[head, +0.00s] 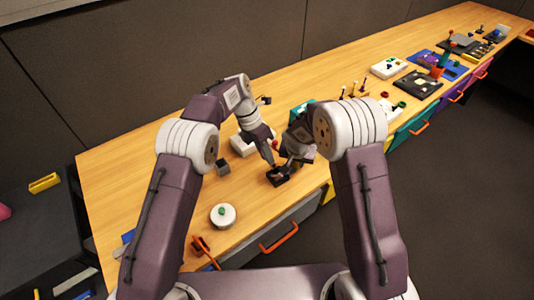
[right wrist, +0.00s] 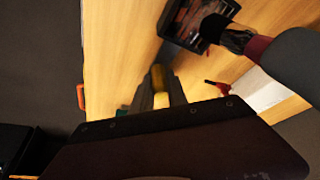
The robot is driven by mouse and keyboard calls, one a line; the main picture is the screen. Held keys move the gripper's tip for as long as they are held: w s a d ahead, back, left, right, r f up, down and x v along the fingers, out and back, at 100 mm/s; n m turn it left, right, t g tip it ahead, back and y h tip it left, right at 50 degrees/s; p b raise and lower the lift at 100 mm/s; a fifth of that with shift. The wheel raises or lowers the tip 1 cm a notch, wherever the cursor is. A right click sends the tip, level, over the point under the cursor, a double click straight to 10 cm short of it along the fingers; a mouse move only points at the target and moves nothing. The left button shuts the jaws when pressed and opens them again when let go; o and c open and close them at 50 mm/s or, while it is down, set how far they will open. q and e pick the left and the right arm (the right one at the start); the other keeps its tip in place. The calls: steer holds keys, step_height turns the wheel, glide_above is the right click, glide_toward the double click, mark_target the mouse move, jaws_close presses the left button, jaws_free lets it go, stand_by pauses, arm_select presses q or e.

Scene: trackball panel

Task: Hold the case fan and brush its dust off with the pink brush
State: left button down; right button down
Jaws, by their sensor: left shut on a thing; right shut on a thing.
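The case fan (head: 279,178), a small dark square frame, is near the front edge of the table. In the right wrist view the fan (right wrist: 180,22) shows reddish-brown strips inside its black frame. My left gripper (head: 271,163) is shut on the fan; in the right wrist view its dark tip (right wrist: 214,28) is at the fan's edge. My right gripper (head: 287,166) is close beside it. In the right wrist view, my right gripper (right wrist: 158,92) is shut on a yellowish piece (right wrist: 159,77), seemingly part of the brush. No pink shows clearly, and a gap separates this piece from the fan.
A white box (head: 243,146) is behind my left gripper, and a small dark block (head: 223,167) is to its left. Several panels and gadgets fill the far right.

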arm_select(q)
steer(key=shift+s+a+f, duration=0.1)
steer(key=shift+s+a, duration=0.15)
steer(key=shift+a, duration=0.2)
steer(key=shift+s, duration=0.1)
steer(key=shift+s+d, duration=0.35)
steer(key=shift+s, duration=0.05)
step_height(320, 180, up, 8)
stand_by(0.5)
stand_by(0.3)
